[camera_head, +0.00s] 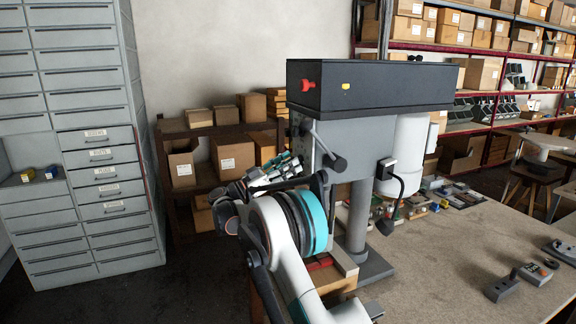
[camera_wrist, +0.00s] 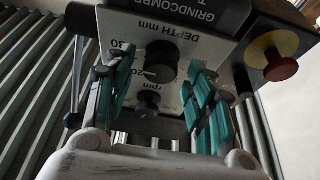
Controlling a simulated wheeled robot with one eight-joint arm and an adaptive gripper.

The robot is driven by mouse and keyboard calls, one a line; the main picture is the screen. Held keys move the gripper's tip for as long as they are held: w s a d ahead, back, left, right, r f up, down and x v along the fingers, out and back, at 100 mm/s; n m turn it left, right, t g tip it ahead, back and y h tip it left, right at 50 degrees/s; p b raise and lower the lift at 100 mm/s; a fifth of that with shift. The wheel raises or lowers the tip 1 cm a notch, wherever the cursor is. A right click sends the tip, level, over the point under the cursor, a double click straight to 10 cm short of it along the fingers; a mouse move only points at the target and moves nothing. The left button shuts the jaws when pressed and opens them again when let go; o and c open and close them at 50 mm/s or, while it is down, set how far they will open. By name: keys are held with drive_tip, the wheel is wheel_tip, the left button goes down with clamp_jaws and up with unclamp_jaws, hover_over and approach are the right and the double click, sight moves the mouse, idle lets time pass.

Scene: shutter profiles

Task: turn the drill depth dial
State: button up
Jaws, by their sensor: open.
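The drill depth dial (camera_wrist: 161,67) is a round black knob on a pale panel marked "DEPTH mm", in the upper middle of the wrist view. The panel looks upside down there. My gripper (camera_wrist: 164,70) is open, with teal-padded fingers left and right of the dial in the picture. Gaps show on both sides, and no finger visibly touches it. A smaller black knob (camera_wrist: 149,97) marked "rpm" sits below it. In the head view, the drill press (camera_head: 370,88) stands on the bench and my gripper (camera_head: 272,172) is at its left side. The dial is not visible there.
A red knob on a yellow base (camera_wrist: 281,66) sits right of the panel. The workbench (camera_head: 440,265) holds small parts. A grey drawer cabinet (camera_head: 95,150) stands left.

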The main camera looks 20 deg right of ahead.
drive_tip(key=c, duration=1)
drive_tip(key=shift+c, duration=0.2)
drive_tip(key=shift+n, duration=0.5)
drive_tip(key=shift+s+r+n+t+y, duration=0.15)
drive_tip(key=shift+n+t+y, duration=0.95)
drive_tip(key=shift+n, duration=3.25)
drive_tip(key=shift+r+n+t+y, duration=0.2)
drive_tip(key=shift+n+t+y, duration=0.9)
drive_tip(key=shift+n, duration=3.3)
drive_tip(key=shift+s+r+n+t+y, duration=0.15)
drive_tip(key=shift+n+t+y, duration=0.35)
drive_tip(key=shift+n+y, duration=2.5)
drive_tip(key=n+h, duration=0.2)
drive_tip(key=n, duration=0.1)
drive_tip(key=shift+h, duration=0.3)
